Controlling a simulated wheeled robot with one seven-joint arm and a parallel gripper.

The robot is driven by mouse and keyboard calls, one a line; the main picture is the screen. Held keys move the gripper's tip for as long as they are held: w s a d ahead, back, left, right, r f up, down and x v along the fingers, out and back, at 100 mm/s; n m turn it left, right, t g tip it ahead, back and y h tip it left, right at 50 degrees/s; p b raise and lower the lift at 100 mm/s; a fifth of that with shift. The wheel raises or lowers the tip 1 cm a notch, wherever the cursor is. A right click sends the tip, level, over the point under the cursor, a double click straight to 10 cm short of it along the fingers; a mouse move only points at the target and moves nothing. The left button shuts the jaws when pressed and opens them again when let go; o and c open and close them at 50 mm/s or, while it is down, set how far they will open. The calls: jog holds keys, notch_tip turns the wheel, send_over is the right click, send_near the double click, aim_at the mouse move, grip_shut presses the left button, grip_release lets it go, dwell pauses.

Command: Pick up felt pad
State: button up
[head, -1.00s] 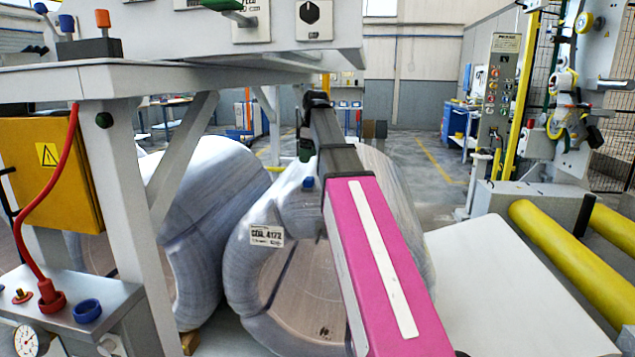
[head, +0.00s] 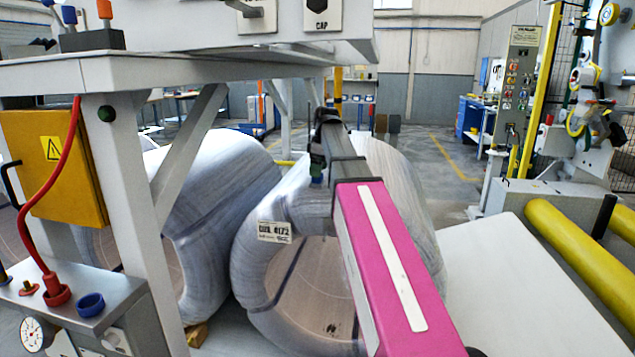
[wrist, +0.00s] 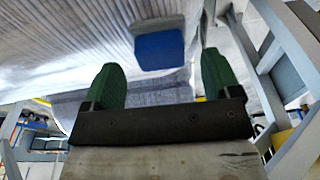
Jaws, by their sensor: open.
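The felt pad looks like a small blue rounded block. In the wrist view the blue pad (wrist: 160,48) lies against the pale wrapped coil, just beyond my fingertips and centred between them. In the head view the pad (head: 316,182) shows as a small blue patch on the upper part of the wrapped coil (head: 262,215), partly hidden by my arm. My gripper (wrist: 161,62) is open, with a green finger on each side and nothing held. In the head view my gripper (head: 318,167) is small and mostly hidden, right above the pad.
A second wrapped coil (head: 215,180) stands to the left, behind a grey frame leg (head: 150,250). A yellow box (head: 50,165) and red cable (head: 65,170) are at the left. A white slab (head: 520,290) and yellow rollers (head: 580,255) lie to the right.

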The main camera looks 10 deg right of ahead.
jog(key=shift+w+a+f, duration=0.1)
jog(key=shift+a+f, duration=0.05)
jog(key=shift+f, duration=0.65)
jog(key=shift+a+f, duration=0.1)
jog(key=shift+f, duration=0.65)
jog(key=c, duration=0.8)
jog(key=shift+r, duration=0.15)
jog(key=shift+r, duration=0.55)
jog(key=r, duration=0.1)
jog(key=a+r, duration=0.1)
jog(key=r, duration=0.1)
jog(key=shift+s+r, duration=0.2)
jog(key=shift+s+a+r, duration=0.7)
jog(key=shift+a+r, duration=0.35)
jog(key=shift+a, duration=0.55)
jog(key=shift+s+a+r, duration=0.7)
jog(key=shift+a+r, duration=0.35)
jog(key=shift+a, duration=0.6)
jog(key=shift+s+a+r, duration=0.7)
jog(key=shift+a+r, duration=0.35)
jog(key=shift+a, duration=0.55)
jog(key=shift+o, duration=0.3)
jog(key=shift+f, duration=0.1)
